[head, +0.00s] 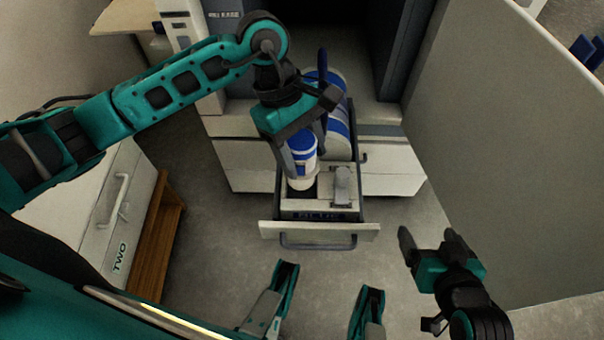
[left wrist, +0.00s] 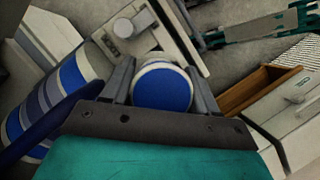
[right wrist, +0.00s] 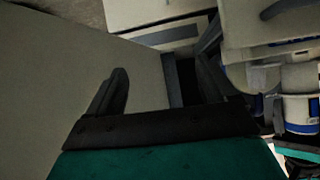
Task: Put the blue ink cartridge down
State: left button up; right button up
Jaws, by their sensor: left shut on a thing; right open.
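The blue ink cartridge (head: 302,156) is a blue and white cylinder, held upright by my left gripper (head: 309,150) over the left part of an open drawer (head: 350,232). Its round blue end shows between the fingers in the left wrist view (left wrist: 163,88). Whether its lower end touches the drawer is unclear. My left gripper is shut on it. My right gripper (head: 427,240) is open and empty, to the right of the drawer front; its spread fingers also show in the right wrist view (right wrist: 163,95).
A grey block (head: 342,184) is in the drawer's right part. A white cabinet marked TWO (head: 100,235) stands at left, and a large pale panel (head: 500,130) at right.

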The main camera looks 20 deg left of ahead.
aim_at(302, 173)
pick_arm(q)
notch_tip(302, 173, down, 3)
jog(key=shift+r, duration=0.15)
notch_tip(302, 173, down, 4)
jog(key=shift+r+b, duration=0.25)
jog(key=shift+b, duration=0.4)
jog(key=shift+f, duration=0.25)
pick_arm(e)
jog(key=shift+w+a+f, duration=0.15)
jog(key=shift+a, duration=0.2)
pick_arm(q)
jog(key=shift+f, duration=0.15)
jog(key=o, duration=1.1)
jog(key=shift+o, duration=0.2)
